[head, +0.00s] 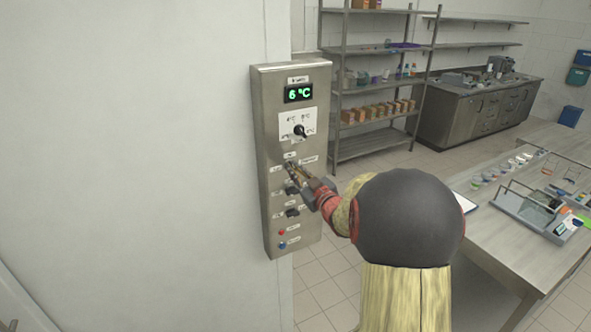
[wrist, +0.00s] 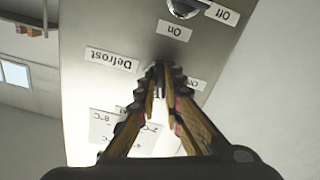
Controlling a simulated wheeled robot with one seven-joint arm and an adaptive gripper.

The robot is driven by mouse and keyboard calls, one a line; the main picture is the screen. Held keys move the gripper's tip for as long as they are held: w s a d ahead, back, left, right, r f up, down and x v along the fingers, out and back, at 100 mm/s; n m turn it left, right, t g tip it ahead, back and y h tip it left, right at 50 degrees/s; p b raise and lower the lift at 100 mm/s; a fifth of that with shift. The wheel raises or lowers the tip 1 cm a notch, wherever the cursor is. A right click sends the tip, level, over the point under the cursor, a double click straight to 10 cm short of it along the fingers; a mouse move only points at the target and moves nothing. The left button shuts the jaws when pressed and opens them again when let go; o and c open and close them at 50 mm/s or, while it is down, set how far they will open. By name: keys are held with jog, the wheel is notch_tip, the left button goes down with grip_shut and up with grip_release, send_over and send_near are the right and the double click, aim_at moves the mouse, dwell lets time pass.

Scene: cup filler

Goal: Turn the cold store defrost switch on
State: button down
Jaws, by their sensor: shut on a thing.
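The steel control panel (head: 270,125) is on the end of a pale wall. My gripper (head: 291,168) is at its middle, at the switch beside the "Defrost" label (head: 309,160). The label also shows upside down in the wrist view (wrist: 112,59), left of my fingertips (wrist: 159,72). My fingers are closed together on the defrost switch, which they almost wholly hide. I cannot tell which way the switch points. An "On" label (wrist: 174,31) shows near the fingertips.
Above are a green "6 °C" display (head: 299,94) and a temperature dial (head: 299,131). Below are two dark knobs (head: 291,190), a red button (head: 281,232) and a blue one (head: 282,244). Another knob shows in the wrist view (wrist: 183,7). A table (head: 500,240) stands at right.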

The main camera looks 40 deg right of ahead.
jog(key=shift+f+m+p, duration=0.1)
jog(key=shift+m+p, duration=0.5)
jog(key=shift+m, duration=1.3)
jog(key=c, duration=2)
grip_release()
jog(key=shift+o, duration=0.4)
jog(key=v, duration=1.2)
